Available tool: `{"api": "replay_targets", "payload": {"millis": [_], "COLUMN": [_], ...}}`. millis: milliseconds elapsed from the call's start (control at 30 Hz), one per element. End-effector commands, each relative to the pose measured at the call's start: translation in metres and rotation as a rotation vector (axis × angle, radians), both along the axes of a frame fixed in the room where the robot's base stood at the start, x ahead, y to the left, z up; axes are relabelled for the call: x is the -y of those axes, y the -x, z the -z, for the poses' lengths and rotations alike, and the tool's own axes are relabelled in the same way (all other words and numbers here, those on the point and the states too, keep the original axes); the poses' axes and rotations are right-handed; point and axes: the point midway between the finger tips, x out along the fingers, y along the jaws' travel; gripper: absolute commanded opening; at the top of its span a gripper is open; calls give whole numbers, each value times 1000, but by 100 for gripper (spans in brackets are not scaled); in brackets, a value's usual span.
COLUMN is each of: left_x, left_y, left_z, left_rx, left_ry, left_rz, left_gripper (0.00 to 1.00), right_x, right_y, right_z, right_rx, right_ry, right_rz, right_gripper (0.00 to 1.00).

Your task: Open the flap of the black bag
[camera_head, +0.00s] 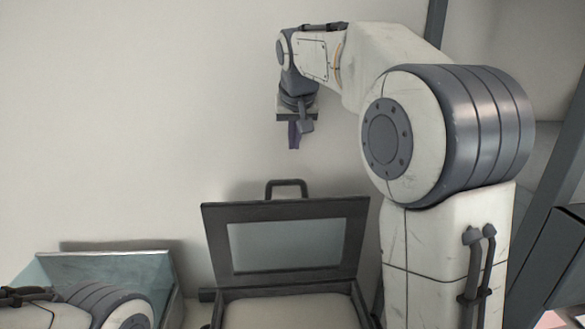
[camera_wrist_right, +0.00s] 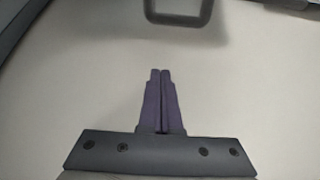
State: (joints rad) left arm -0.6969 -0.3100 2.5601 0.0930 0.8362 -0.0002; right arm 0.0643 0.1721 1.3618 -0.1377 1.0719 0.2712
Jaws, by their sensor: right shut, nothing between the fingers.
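The black bag (camera_head: 285,207) stands at the bottom centre of the head view. Its framed flap (camera_head: 300,272) is raised and leans back, with a pale panel inside the dark frame. A dark handle (camera_head: 287,183) rises from the flap's top edge, and it also shows at the top of the right wrist view (camera_wrist_right: 190,40). My right gripper (camera_head: 294,147) hangs above the handle, pointing down, apart from the flap. In the right wrist view its purple fingers (camera_wrist_right: 160,72) are together with nothing between them. My left gripper is out of view.
A glass-sided box (camera_head: 110,266) stands at the lower left, with part of my left arm in front of it. Dark rack posts (camera_head: 550,220) stand at the right behind my right arm. The pale wall area at the left is clear.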

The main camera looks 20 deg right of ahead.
Motion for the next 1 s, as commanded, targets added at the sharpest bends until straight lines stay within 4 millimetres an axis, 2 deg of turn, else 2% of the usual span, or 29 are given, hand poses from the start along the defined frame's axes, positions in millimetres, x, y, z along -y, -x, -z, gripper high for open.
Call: {"api": "replay_targets", "payload": {"millis": [367,700,1000], "left_x": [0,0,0], "left_y": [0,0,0], "left_z": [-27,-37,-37], "left_rx": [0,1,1], "left_ry": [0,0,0], "left_rz": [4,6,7], "left_gripper": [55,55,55], "right_x": [12,1,0], "right_y": [-39,-8,-3], "right_z": [68,76,79], "right_rx": [-8,0,1], "right_ry": [-1,2,1], "right_rz": [-1,-3,-3], "right_gripper": [0,0,0]}}
